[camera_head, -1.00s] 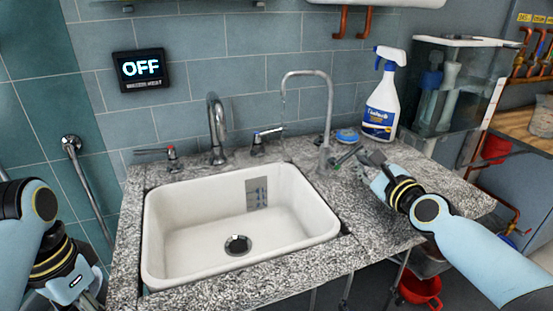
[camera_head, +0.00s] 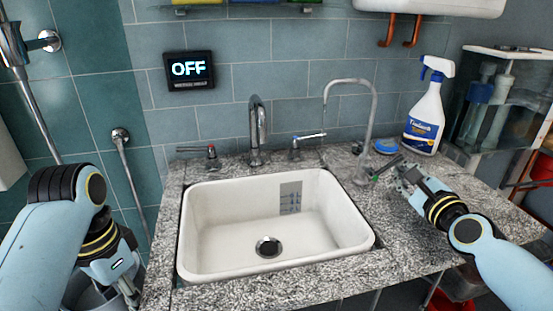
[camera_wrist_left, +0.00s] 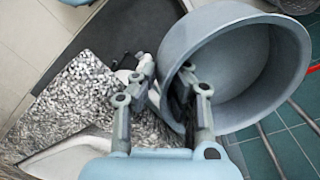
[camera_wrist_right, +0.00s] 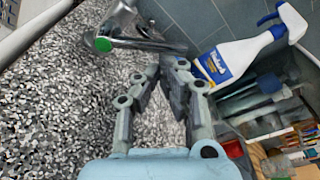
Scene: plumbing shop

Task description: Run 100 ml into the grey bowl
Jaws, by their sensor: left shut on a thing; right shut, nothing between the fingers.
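The grey bowl (camera_wrist_left: 285,75) is tilted in the left wrist view, its wall between the fingers of my left gripper (camera_wrist_left: 170,80). In the head view part of the bowl (camera_head: 85,292) shows at the lower left, left of the sink and mostly hidden by my arm. My right gripper (camera_head: 402,172) is shut and empty just right of this lever. The right wrist view shows the green tip (camera_wrist_right: 103,44) apart from the fingers. A wall display (camera_head: 189,69) reads OFF.
The white sink (camera_head: 235,210) is empty and set in a speckled counter (camera_head: 310,283). A larger tap (camera_head: 258,130) with red and blue levers stands behind it.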

